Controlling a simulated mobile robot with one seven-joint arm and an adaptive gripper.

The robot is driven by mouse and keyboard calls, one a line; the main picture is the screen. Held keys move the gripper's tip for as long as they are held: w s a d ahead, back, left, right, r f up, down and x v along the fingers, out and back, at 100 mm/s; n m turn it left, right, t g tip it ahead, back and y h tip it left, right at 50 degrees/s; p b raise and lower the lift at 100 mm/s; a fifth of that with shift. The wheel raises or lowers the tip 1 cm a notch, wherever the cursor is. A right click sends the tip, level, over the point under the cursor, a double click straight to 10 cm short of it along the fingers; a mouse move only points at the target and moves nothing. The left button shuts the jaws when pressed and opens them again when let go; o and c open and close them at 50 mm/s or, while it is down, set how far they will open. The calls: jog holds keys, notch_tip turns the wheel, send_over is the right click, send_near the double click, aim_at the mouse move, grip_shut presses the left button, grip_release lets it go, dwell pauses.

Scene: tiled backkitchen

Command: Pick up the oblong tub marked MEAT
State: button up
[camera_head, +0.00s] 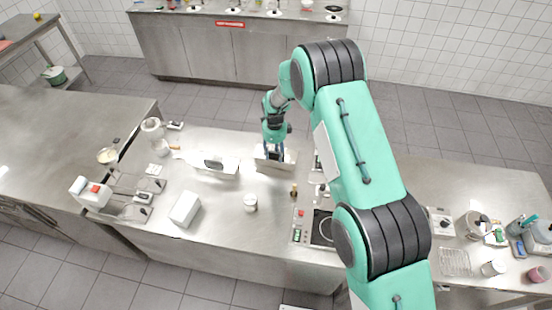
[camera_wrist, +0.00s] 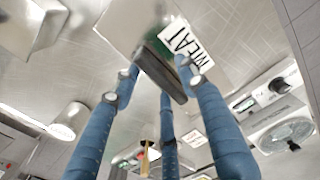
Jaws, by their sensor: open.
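The oblong tub marked MEAT (camera_head: 287,160) is pale and stands on the steel counter under my gripper (camera_head: 273,153), which partly covers it. In the wrist view the tub (camera_wrist: 122,22) fills the top middle, with its white MEAT label (camera_wrist: 187,42) tilted. A dark bar (camera_wrist: 160,75) shows between the blue fingers of my gripper (camera_wrist: 158,78). The fingers are spread and open around this bar, with their tips close to the tub. I cannot tell whether they touch it.
A similar pale tub (camera_head: 222,170) stands just left. A hob unit (camera_head: 300,228) lies right, partly behind my arm. The counter (camera_head: 225,235) is bare at its front.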

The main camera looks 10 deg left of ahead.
jog(key=shift+c, duration=0.5)
grip_shut()
jog(key=shift+r, duration=0.2)
jog(key=shift+r+b, duration=0.8)
jog(key=shift+r, duration=4.05)
